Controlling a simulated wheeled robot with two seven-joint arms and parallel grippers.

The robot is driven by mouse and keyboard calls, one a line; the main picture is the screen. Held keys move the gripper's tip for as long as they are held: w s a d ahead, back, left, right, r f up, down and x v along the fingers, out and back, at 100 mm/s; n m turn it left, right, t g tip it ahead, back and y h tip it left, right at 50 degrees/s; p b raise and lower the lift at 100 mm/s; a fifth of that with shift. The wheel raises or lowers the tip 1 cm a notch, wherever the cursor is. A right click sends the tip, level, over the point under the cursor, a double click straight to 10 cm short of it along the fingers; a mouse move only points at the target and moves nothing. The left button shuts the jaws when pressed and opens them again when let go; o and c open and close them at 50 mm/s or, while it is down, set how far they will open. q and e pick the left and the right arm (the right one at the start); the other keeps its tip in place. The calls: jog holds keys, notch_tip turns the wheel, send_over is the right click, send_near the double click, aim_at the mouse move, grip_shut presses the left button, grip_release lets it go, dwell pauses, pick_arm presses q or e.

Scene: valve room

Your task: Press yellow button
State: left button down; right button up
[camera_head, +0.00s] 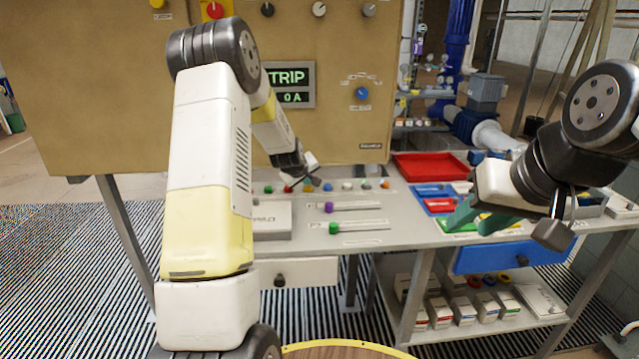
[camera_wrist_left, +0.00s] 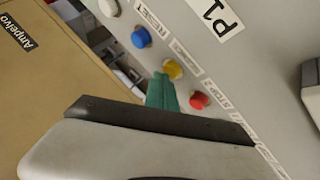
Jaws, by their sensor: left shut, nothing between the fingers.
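The yellow button (camera_wrist_left: 173,69) is in a row of coloured buttons in the left wrist view, between a blue button (camera_wrist_left: 141,37) and a red button (camera_wrist_left: 199,100). My left gripper (camera_wrist_left: 162,90) is shut and empty, its teal fingertips close beside the yellow button; I cannot tell whether they touch it. In the head view my left gripper (camera_head: 308,178) is low over the button row at the back of the table. My right gripper (camera_head: 480,218) is open and empty over the table's right side.
A tan cabinet (camera_head: 120,100) with a TRIP display (camera_head: 290,85) rises behind the button row. Another yellow knob (camera_head: 157,3) is high on it. The grey table (camera_head: 400,235) bears purple- and green-ended rods. A red tray (camera_head: 428,167) and small bins are at right.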

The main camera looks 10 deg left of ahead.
aim_at(307, 189)
pick_arm(q)
jog(key=shift+r, duration=0.1)
dwell(0.3)
jog(key=shift+r, duration=0.75)
jog(key=shift+r, duration=2.5)
